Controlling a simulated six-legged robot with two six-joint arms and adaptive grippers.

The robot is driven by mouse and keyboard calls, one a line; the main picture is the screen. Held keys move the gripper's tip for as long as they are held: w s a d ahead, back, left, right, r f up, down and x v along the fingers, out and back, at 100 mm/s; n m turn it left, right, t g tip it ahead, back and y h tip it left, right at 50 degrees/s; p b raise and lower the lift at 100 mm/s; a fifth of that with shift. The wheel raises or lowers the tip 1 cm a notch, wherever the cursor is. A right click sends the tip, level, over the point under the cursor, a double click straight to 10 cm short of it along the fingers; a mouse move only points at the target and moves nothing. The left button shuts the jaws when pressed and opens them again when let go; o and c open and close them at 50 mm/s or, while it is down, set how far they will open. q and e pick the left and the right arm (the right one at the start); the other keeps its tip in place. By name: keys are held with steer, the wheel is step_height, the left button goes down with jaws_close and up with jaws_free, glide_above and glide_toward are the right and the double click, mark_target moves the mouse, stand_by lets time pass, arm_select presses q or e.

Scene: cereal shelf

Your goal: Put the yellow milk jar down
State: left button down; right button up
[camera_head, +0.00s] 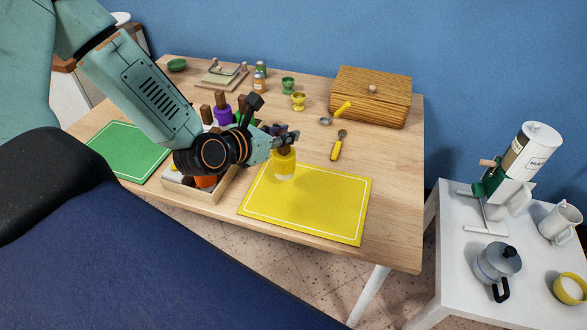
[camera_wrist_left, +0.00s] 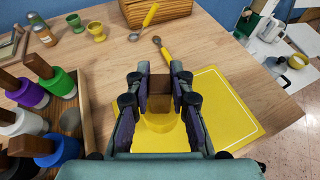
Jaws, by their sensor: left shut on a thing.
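The yellow milk jar (camera_head: 284,167) has a brown wooden handle on top. My left gripper (camera_head: 284,140) is shut on that handle, and the jar hangs upright below the fingers at the far left part of the yellow mat (camera_head: 325,207). I cannot tell whether its base touches the mat. In the left wrist view the brown handle sits between the fingers of the left gripper (camera_wrist_left: 160,85), with the yellow jar (camera_wrist_left: 158,138) below and the yellow mat (camera_wrist_left: 222,92) around it. My right gripper is in neither view.
A wooden crate (camera_head: 210,207) with several coloured jars stands just left of the yellow mat, partly behind my arm. A green mat (camera_head: 128,150) lies further left. A yellow-handled spoon (camera_head: 337,148) and a wooden bread box (camera_head: 370,95) are behind. The right part of the yellow mat is clear.

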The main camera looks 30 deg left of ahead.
mark_target(280, 157)
arm_select(q)
steer(key=shift+w+a+f, duration=0.1)
steer(key=shift+w+f, duration=0.05)
steer(key=shift+f, duration=0.9)
steer(key=f, duration=0.1)
steer(key=f+b, duration=0.1)
steer(key=f, duration=0.1)
steer(key=shift+d, duration=0.4)
steer(key=shift+a+f+b, duration=0.1)
steer(key=shift+f+b, duration=0.15)
steer(key=shift+b, duration=0.05)
steer(key=shift+a+f, duration=0.15)
steer(key=shift+a, duration=0.05)
steer(key=shift+d, duration=0.2)
steer(key=shift+b, duration=0.3)
steer(key=c, duration=1.2)
jaws_free()
steer(key=shift+f, duration=0.2)
